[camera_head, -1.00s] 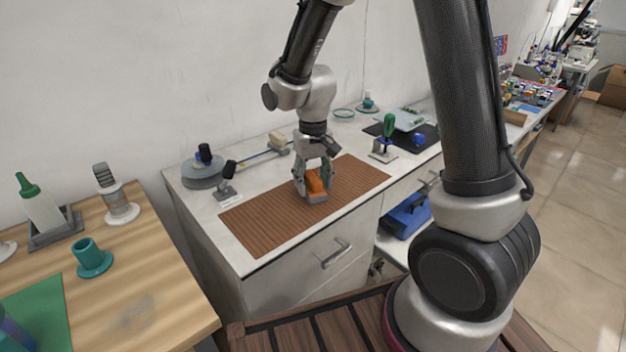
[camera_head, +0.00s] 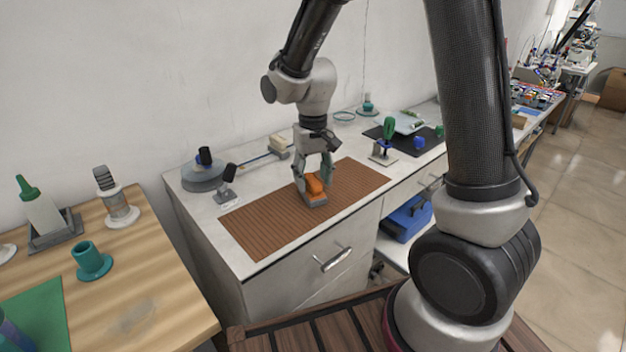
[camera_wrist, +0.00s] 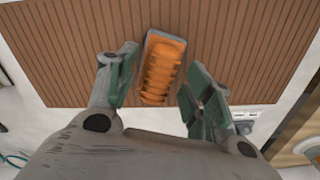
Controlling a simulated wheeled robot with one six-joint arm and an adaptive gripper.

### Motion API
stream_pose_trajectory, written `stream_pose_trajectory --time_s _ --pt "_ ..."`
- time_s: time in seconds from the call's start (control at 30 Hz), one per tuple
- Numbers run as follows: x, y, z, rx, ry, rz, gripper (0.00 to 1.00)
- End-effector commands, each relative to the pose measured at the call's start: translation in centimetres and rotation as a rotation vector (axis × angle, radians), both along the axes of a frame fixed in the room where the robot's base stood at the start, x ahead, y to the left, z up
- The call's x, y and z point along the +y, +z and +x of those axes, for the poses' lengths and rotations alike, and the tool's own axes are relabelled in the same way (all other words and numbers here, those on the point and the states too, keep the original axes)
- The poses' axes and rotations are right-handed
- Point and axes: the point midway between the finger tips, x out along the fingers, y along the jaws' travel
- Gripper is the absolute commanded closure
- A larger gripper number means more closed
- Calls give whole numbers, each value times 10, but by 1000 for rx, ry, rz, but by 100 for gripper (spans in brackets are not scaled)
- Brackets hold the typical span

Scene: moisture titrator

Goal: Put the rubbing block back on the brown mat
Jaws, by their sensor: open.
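The rubbing block (camera_head: 316,197) has an orange ridged top and a grey base. It rests on the brown mat (camera_head: 262,222), near the mat's middle. In the wrist view the block (camera_wrist: 162,68) lies on the slatted mat (camera_wrist: 60,50), slightly tilted in the picture. My gripper (camera_head: 314,180) is just above the block, pointing down. In the wrist view its green-padded fingers (camera_wrist: 158,88) stand apart on either side of the block, with a gap on both sides.
A grey disc with a black knob (camera_head: 203,170) and a small black-topped stand (camera_head: 226,186) are left of the mat. A green-handled tool on a stand (camera_head: 385,145) is to the right. The front of the mat is clear.

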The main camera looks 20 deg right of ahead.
Motion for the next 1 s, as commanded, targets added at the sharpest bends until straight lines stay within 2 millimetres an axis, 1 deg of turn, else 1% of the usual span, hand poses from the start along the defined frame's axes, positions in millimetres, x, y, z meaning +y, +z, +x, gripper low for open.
stream_pose_trajectory --time_s 1.0 --pt "0 41 0 -1 0 0 49"
